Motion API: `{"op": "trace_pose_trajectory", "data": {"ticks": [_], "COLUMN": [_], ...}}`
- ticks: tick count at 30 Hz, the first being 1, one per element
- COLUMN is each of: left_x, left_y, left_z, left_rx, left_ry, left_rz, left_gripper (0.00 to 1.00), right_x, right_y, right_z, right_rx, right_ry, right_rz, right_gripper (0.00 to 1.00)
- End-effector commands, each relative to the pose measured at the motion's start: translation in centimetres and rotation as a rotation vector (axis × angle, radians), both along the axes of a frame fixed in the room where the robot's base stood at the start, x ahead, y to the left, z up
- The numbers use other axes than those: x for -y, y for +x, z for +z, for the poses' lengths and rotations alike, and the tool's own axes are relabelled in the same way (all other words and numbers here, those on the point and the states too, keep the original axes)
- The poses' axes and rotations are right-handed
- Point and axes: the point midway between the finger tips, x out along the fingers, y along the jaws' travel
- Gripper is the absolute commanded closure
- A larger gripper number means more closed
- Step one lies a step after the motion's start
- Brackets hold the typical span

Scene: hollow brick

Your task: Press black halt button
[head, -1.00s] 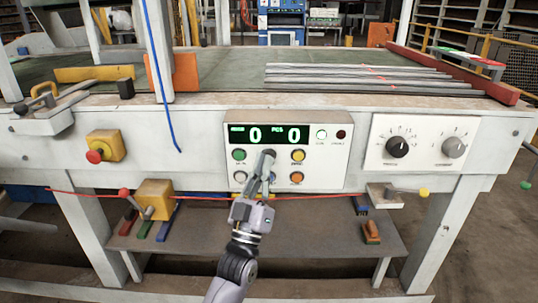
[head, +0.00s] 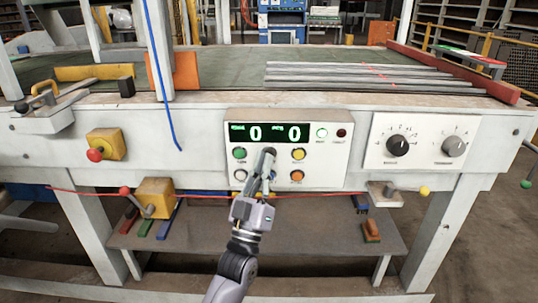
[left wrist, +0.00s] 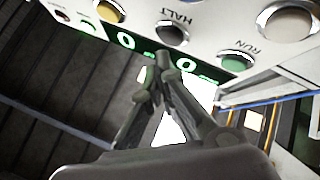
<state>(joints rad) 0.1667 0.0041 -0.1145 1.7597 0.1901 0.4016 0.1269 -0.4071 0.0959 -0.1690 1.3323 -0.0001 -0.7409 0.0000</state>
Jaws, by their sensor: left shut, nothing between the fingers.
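The control panel (head: 313,172) is a white box on the front of the machine. Its black button (left wrist: 172,34), under the word HALT in the left wrist view, sits between a yellow button (left wrist: 110,11) and a green button (left wrist: 236,62). My left gripper (head: 267,158) is shut and empty, its tips pointing up at the black button's place in the upper button row. In the left wrist view the gripper (left wrist: 162,62) has its tips just short of the black button's image. I cannot tell whether they touch it. In the head view the fingers largely cover that button.
A green display (head: 270,133) reading zeros is above the buttons. White (head: 240,176) and orange (head: 297,177) buttons are in the lower row. A dial panel (head: 425,141) is to the right. A yellow box with a red knob (head: 104,146) is to the left.

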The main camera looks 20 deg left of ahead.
Motion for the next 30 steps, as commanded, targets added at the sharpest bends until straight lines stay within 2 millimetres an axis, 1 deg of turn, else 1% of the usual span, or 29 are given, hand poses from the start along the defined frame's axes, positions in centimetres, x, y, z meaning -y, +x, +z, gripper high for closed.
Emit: {"op": "trace_pose_trajectory", "data": {"ticks": [6, 16, 30], "left_x": [0.0, -0.2, -0.3], "left_y": [0.1, 0.8, 1.0], "left_z": [0.0, 0.0, 0.0], "left_rx": [0.0, 0.0, 0.0], "left_ry": [0.0, 0.0, 0.0], "left_rz": [0.0, 0.0, 0.0], "left_gripper": [1.0, 1.0, 1.0], "right_x": [-0.1, -0.1, -0.1], "right_y": [0.5, 0.6, -0.2], "right_z": [0.2, 0.4, 0.1], "right_rx": [0.009, 0.007, -0.006], "right_ry": [0.001, 0.001, 0.001], "right_rz": [0.001, 0.001, 0.0], "right_gripper": [0.6, 0.6, 0.6]}}
